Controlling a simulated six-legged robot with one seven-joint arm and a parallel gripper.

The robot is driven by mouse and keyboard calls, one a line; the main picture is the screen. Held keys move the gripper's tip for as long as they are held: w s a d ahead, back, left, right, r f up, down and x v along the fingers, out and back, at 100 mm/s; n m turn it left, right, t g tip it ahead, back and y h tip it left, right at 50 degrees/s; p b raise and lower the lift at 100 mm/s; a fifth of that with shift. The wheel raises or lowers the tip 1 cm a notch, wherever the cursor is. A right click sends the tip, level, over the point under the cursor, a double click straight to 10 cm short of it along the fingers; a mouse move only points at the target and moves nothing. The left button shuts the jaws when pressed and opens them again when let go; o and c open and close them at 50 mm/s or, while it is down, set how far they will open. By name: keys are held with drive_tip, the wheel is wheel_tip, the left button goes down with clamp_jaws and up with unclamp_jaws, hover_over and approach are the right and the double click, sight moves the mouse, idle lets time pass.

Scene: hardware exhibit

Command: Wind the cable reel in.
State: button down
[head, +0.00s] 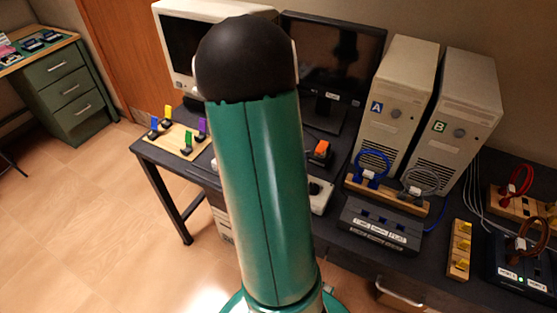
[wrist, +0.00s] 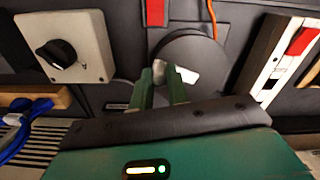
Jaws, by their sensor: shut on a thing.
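The cable reel (wrist: 205,50) is a round dark grey disc near the middle of the wrist view, with an orange cable (wrist: 212,18) running up from it. A pale crank handle (wrist: 187,75) shows at the disc, by the fingertips. My gripper (wrist: 160,70) has its two green fingers shut on this handle. The fingers and gripper body cover the near part of the reel. In the head view my arm hides the reel and the gripper.
A pale box with a black knob (wrist: 64,50) is left of the reel, and a panel with a red switch (wrist: 302,41) is right. Two computer towers (head: 398,105) (head: 457,110) and two monitors (head: 178,45) (head: 335,60) stand on the dark desk. Floor at left is clear.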

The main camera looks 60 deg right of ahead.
idle(0.4)
drive_tip(key=c, duration=1.4)
unclamp_jaws()
drive_tip(key=shift+o, duration=0.2)
drive_tip(key=shift+r, duration=0.1)
wheel_tip(320, 180, up, 14)
drive_tip(key=w+a+r+n+t, duration=0.1)
drive_tip(key=w+a+r+n, duration=0.1)
drive_tip(key=a, duration=0.4)
drive_tip(key=w+a+r+n+t, duration=0.1)
drive_tip(key=w+a+r+n, duration=0.15)
drive_tip(key=a, duration=0.25)
drive_tip(key=s+a+r+n+t, duration=0.1)
drive_tip(key=a+n, duration=0.4)
drive_tip(key=a, duration=0.8)
drive_tip(key=s+a+r+n+t, duration=0.2)
drive_tip(key=s+a+n, duration=0.1)
drive_tip(key=a, duration=1)
drive_tip(key=shift+s+a+n+t, duration=0.25)
drive_tip(key=shift+n+t, duration=0.05)
drive_tip(key=shift+n, duration=0.55)
